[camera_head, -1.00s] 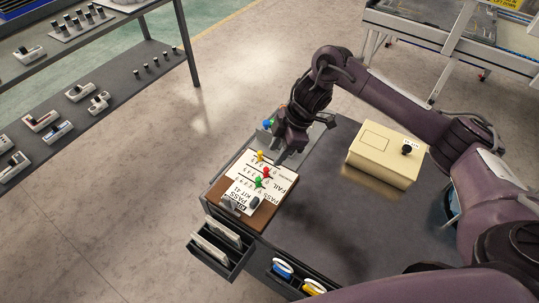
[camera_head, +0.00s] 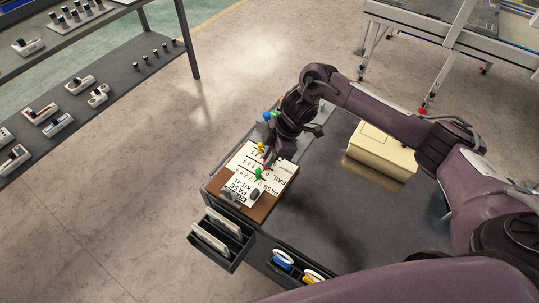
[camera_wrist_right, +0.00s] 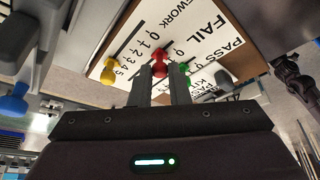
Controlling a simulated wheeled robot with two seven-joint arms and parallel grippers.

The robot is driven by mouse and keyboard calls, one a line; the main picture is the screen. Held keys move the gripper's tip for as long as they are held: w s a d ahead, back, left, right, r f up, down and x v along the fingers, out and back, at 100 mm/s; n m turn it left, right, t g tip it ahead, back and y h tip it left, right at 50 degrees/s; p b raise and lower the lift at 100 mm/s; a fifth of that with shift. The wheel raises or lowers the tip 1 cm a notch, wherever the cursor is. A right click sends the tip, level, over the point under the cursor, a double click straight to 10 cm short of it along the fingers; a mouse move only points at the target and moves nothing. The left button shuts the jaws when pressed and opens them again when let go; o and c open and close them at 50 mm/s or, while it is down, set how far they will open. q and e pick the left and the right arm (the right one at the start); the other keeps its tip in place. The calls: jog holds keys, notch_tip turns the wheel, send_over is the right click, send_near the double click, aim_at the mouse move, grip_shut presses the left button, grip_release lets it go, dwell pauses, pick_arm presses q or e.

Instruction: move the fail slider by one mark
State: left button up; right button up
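A white scoring board (camera_head: 284,172) on a brown base lies on the dark table, with rows marked REWORK, FAIL and PASS, numbered marks and coloured knobs. The red knob (camera_wrist_right: 159,57), which appears to be the FAIL slider, shows at the tips of my right gripper (camera_wrist_right: 161,76). The fingers stand on either side of it with a gap between them; contact is unclear. In the head view my right gripper (camera_head: 268,164) points down over the board and mostly hides the red knob. The yellow knob (camera_wrist_right: 108,72) and green knob (camera_wrist_right: 186,73) flank it. My left gripper is out of view.
A beige box (camera_head: 380,153) stands on the table to the right, partly behind my right arm. A blue knob (camera_head: 267,116) is beyond the board. Slotted holders (camera_head: 222,240) hang at the front left edge. The table's middle is clear.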

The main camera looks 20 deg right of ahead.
grip_shut()
jog(key=shift+s+d+r+p, duration=0.1)
jog(key=shift+s+d+p, duration=0.15)
jog(key=shift+p, duration=0.25)
jog(key=shift+s+d+p, duration=0.35)
jog(key=shift+s+p, duration=0.15)
jog(key=shift+s, duration=0.05)
jog(key=shift+w+f, duration=0.1)
jog(key=shift+f, duration=0.1)
jog(key=o, duration=0.8)
grip_release()
jog(key=shift+r, duration=0.1)
jog(key=shift+c, duration=0.2)
